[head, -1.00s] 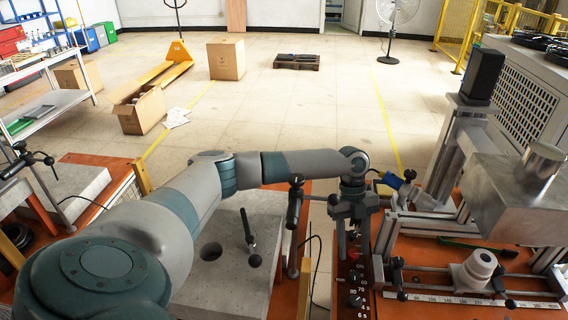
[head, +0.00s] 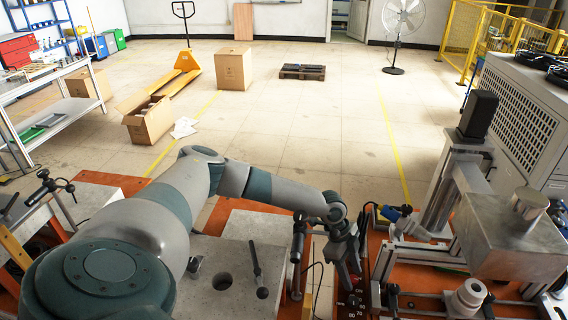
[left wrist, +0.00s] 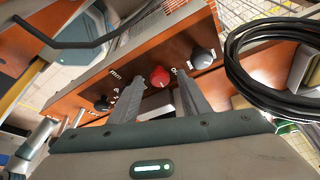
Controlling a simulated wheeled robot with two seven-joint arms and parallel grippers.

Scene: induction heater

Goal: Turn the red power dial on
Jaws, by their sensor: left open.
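The red power dial (left wrist: 160,76) is on an orange-brown control panel (left wrist: 80,88) in the left wrist view. It shows between the two fingers of my left gripper (left wrist: 159,78). The fingers are apart, one on each side of the dial in the picture, and I cannot tell whether they touch it. My right gripper is not in view.
Black knobs sit on both sides of the red dial, one left (left wrist: 102,104) and one right (left wrist: 201,58). A coil of black cable (left wrist: 235,70) is close on the right. In the head view a metal press frame (head: 440,205) stands right of the gripper.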

